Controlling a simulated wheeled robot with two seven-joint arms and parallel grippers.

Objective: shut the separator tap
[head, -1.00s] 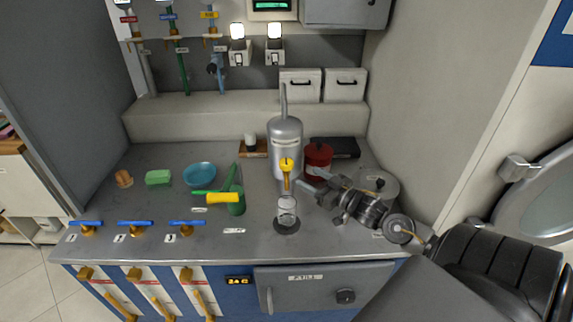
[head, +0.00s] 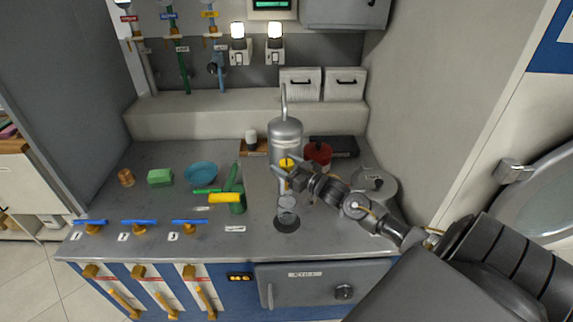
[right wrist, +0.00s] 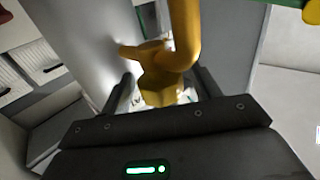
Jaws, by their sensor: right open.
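The separator (head: 286,132) is a silver cylinder with a thin pipe on top, standing at the back of the grey counter. Its yellow tap (head: 287,162) is on its front, partly hidden by my right gripper (head: 284,174). In the right wrist view the brass-yellow tap (right wrist: 160,68) fills the middle, and my open right gripper (right wrist: 163,88) has a dark finger on either side of it. I cannot tell whether either finger touches it. A clear glass (head: 288,216) stands below the tap. My left gripper is out of view.
A red pot (head: 318,152) stands right of the separator, near a round grey lid (head: 372,180). Blue-handled valves (head: 138,224) line the front edge.

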